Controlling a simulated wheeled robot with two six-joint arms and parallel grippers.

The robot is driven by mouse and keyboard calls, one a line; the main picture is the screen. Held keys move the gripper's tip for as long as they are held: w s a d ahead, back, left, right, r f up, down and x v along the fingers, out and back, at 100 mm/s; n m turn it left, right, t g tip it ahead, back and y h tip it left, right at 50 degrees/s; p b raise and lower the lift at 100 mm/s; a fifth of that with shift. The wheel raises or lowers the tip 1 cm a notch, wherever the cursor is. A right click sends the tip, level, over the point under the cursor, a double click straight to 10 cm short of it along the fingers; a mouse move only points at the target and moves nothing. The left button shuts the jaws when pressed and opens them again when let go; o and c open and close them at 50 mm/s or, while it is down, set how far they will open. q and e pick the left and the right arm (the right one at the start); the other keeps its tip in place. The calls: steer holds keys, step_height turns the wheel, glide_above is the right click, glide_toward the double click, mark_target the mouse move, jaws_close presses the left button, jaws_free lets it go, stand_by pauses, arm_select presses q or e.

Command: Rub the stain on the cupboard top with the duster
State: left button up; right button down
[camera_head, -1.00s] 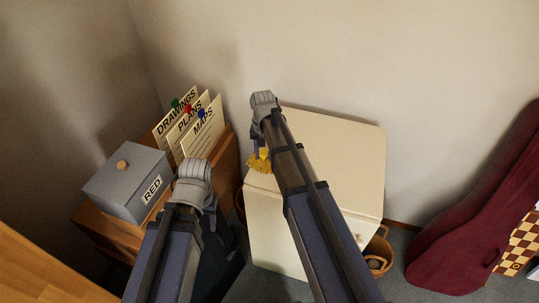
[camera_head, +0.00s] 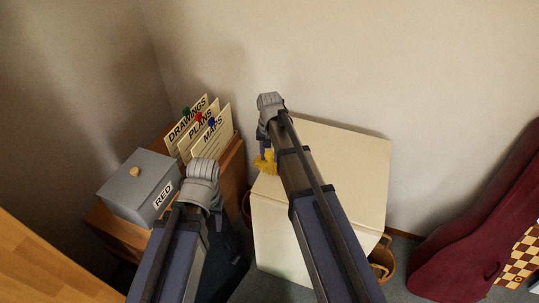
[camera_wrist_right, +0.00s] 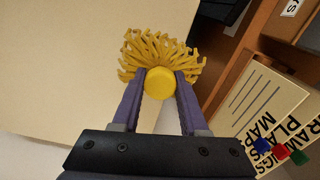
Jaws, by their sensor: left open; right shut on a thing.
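The cupboard (camera_head: 345,165) is a cream box with a flat top; it fills the left of the right wrist view (camera_wrist_right: 60,60). My right gripper (camera_head: 264,147) is shut on the yellow duster (camera_head: 266,164), at the top's left edge. In the right wrist view its fingers (camera_wrist_right: 160,85) grip the duster's round yellow end (camera_wrist_right: 159,83), with the frayed strands spread beyond. I cannot tell whether the strands touch the top. No stain shows; my right arm hides part of the top. My left gripper (camera_head: 214,215) is open and empty, mostly hidden below its wrist, left of the cupboard.
Left of the cupboard stands a wooden unit (camera_head: 228,160) with a grey box marked RED (camera_head: 140,180) and upright cards with pins (camera_head: 205,125). A basket (camera_head: 383,260) and a dark red instrument case (camera_head: 470,235) are to the right. The wall is close behind.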

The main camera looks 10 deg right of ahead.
arm_select(q)
steer(key=shift+r+p, duration=0.35)
steer(key=shift+r, duration=0.4)
arm_select(e)
steer(key=shift+r, duration=0.7)
steer(key=shift+r, duration=0.1)
step_height(320, 180, up, 3)
steer(key=p, duration=0.3)
arm_select(q)
step_height(320, 180, up, 3)
